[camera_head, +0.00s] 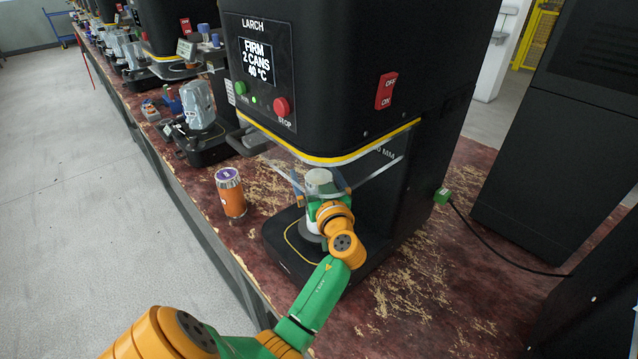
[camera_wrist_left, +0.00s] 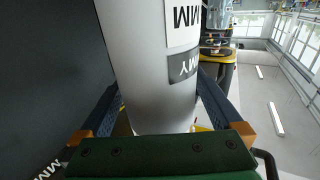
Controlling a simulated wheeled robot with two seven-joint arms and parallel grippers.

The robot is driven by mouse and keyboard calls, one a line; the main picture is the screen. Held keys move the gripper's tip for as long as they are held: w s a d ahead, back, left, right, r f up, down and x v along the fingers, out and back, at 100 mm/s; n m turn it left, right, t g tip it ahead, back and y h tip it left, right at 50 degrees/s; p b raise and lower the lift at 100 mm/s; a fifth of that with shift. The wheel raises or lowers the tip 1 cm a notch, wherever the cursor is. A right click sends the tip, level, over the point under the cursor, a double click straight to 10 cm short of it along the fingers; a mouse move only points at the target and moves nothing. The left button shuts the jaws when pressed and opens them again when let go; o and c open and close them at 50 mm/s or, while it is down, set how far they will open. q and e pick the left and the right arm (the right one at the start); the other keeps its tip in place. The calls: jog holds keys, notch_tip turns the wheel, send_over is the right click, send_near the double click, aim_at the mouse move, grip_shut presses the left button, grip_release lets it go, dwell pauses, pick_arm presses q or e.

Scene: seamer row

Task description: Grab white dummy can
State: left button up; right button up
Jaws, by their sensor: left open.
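The white dummy can (camera_head: 319,183) stands upright inside the black seamer, over its base plate, behind the clear guard. My left gripper (camera_head: 326,205) reaches in at the can and covers part of it. In the left wrist view the can (camera_wrist_left: 150,70) fills the middle, with dark lettering on its side. The open fingers of the left gripper (camera_wrist_left: 160,105) lie on either side of it. Whether they touch it I cannot tell. My right gripper is not in view.
An orange can (camera_head: 231,193) with a purple-marked top stands left of the seamer (camera_head: 330,75). The machine's base (camera_head: 285,250) sits on the worn red bench (camera_head: 420,280). A cable (camera_head: 500,250) runs right from a green plug. More machines stand farther left.

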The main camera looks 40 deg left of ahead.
pick_arm(q)
jog(key=shift+d, duration=0.1)
jog(key=c, duration=0.7)
jog(key=shift+r, duration=0.1)
grip_shut()
